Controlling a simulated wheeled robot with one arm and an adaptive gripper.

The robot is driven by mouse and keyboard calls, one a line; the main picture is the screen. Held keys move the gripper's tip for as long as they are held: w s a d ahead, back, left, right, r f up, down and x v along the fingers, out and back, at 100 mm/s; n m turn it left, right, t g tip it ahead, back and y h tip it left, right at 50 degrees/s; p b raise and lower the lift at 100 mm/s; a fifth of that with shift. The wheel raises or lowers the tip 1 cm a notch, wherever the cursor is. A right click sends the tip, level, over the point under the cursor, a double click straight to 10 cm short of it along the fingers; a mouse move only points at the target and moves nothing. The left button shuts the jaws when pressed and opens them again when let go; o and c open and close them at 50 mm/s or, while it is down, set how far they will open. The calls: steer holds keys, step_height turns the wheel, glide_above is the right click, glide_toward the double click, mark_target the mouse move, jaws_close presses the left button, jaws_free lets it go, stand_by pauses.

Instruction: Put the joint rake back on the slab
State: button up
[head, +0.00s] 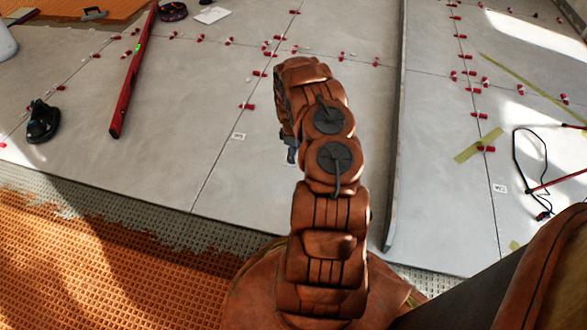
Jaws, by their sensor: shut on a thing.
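My gripper (291,150) is at the end of my orange-brown arm, mostly hidden behind the arm's links; only a small dark grey-blue part shows at the left side of the wrist. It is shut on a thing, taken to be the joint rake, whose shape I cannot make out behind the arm. The gripper is over the large pale grey slab (230,165). I cannot tell how high above the slab it is.
Red clips (248,106) line the slab joints. A red level (132,75) and black suction cup (43,121) lie left. A long metal straightedge (397,130) lies right of my arm. A black cable (530,160) lies at the right. Bare slab is free left of my gripper.

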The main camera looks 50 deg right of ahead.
steer(key=shift+f+b, duration=1.45)
steer(key=shift+f, duration=2.5)
steer(key=shift+f, duration=0.15)
steer(key=o, duration=1.8)
steer(key=shift+c, duration=0.2)
